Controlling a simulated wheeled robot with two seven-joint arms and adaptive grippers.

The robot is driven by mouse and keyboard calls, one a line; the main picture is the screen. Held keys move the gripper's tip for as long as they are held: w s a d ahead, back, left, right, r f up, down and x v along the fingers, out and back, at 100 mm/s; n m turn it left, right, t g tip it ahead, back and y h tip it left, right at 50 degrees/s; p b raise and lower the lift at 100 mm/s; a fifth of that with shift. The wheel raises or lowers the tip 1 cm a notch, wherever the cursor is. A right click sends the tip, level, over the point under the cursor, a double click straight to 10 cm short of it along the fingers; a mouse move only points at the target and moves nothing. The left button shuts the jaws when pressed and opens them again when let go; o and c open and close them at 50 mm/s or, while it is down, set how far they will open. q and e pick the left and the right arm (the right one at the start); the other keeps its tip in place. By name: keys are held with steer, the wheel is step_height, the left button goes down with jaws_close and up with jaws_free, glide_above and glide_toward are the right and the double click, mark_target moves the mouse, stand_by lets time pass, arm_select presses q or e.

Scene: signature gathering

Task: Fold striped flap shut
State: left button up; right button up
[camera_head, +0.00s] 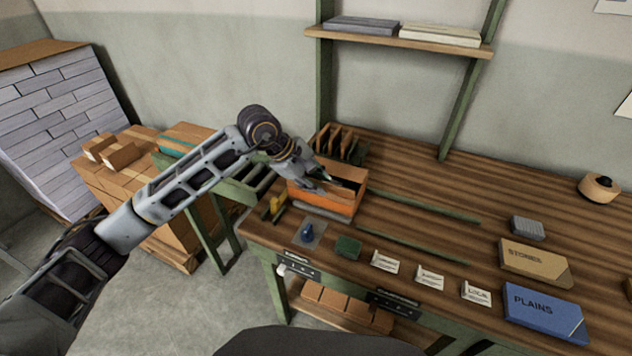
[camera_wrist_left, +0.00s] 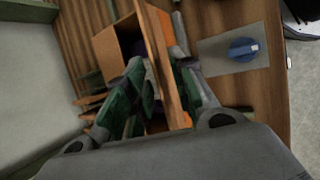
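An open orange box (camera_head: 323,202) stands on the workbench near its left end. It also shows in the wrist view (camera_wrist_left: 108,48), where its upright orange-brown side panel or flap (camera_wrist_left: 158,50) is seen edge-on. I cannot make out stripes on it. My left gripper (camera_head: 322,178) is over the box's opening. In the wrist view its green-padded fingers (camera_wrist_left: 160,84) are spread apart, one on each side of the panel. I cannot tell whether they touch it. Something dark inside the box is mostly hidden. My right gripper is not in view.
A blue-handled stamp on a grey pad (camera_head: 309,232) and a green block (camera_head: 347,247) lie in front of the box. Upright dividers (camera_head: 343,142) stand behind it. White cards (camera_head: 385,262), a tan box (camera_head: 536,262) and a blue box (camera_head: 543,312) lie to the right. The bench's back middle is clear.

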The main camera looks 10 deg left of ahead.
arm_select(q)
jaws_close()
stand_by(0.3)
